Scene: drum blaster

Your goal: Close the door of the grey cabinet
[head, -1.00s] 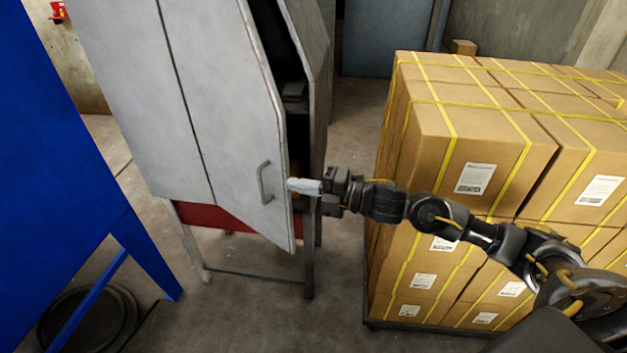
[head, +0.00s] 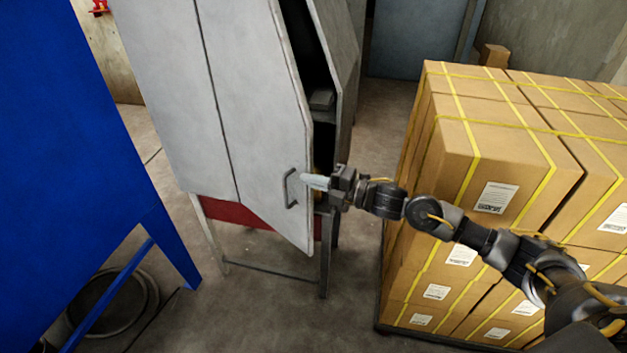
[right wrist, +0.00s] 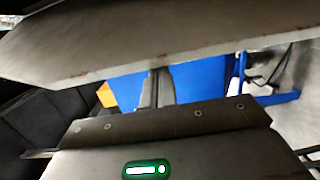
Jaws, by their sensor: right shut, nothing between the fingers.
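The grey cabinet (head: 172,90) stands on a red-sided frame with legs. Its right-hand door (head: 262,110) is partly open, with a dark gap along its right edge and some things dimly seen inside. A bar handle (head: 289,188) is on the door's outer face. My right gripper (head: 312,181) is shut and empty, its fingertips at the door's right edge beside the handle; I cannot tell whether they touch it. In the right wrist view the door's edge (right wrist: 150,45) crosses the top, close to the gripper. My left gripper is not in view.
A tall strapped stack of cardboard boxes (head: 510,150) stands on the right, close to my right arm. A blue structure (head: 80,150) with slanted legs fills the left. A round dark item (head: 115,305) lies on the floor beneath it. Bare floor shows in front of the cabinet.

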